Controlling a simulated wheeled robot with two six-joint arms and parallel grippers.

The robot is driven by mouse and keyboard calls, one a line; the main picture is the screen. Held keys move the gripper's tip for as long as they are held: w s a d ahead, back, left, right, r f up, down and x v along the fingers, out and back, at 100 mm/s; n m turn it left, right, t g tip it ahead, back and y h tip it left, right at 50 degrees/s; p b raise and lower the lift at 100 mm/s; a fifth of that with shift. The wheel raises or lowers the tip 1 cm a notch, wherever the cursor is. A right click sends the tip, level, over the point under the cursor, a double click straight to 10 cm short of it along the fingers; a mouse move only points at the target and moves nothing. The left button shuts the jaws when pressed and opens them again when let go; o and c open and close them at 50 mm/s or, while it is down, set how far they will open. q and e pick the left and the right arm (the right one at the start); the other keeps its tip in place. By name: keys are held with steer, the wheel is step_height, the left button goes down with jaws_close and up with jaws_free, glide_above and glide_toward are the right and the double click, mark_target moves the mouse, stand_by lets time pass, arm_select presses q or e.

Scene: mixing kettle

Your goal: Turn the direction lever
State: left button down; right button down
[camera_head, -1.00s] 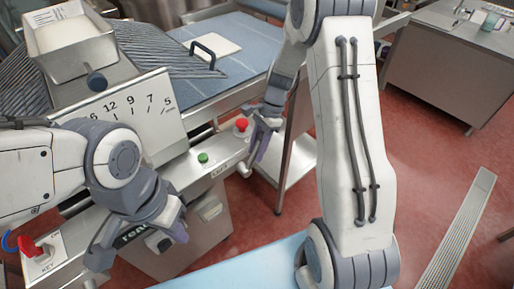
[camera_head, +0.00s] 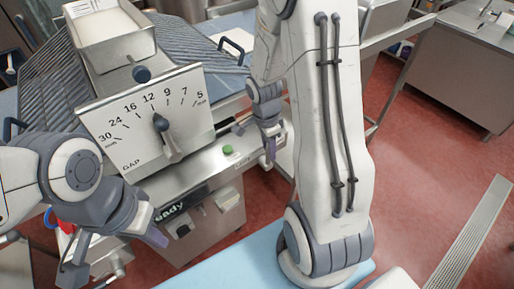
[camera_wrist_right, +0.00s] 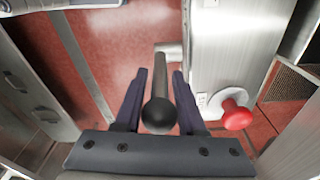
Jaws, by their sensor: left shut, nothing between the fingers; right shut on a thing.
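The direction lever (camera_wrist_right: 161,72), a metal rod with a black ball knob (camera_wrist_right: 159,115), shows in the right wrist view between the two fingers of my right gripper (camera_wrist_right: 158,95). The gripper is shut on it. In the head view my right gripper (camera_head: 269,150) points down at the right end of the machine's front panel, and the lever is hidden there. My left gripper (camera_head: 118,250) is shut and empty in front of the machine, at the lower left, apart from the panel.
A red mushroom button (camera_wrist_right: 237,115) sits right beside my right gripper. A green button (camera_head: 228,150) is on the panel to its left. A GAP dial (camera_head: 150,115) stands above. A blue surface (camera_head: 225,270) lies in front; red floor is open to the right.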

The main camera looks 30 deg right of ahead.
steer(key=shift+w, duration=0.1)
stand_by(0.4)
steer(key=c, duration=0.8)
jaws_free()
steer(key=shift+o, duration=0.2)
steer(key=shift+r, duration=0.1)
steer(key=r, duration=0.3)
steer(key=a+r, duration=0.1)
steer(key=r, duration=0.3)
steer(key=r+b, duration=0.1)
steer(key=r, duration=0.2)
steer(key=shift+a+r, duration=0.15)
steer(key=shift+a, duration=0.05)
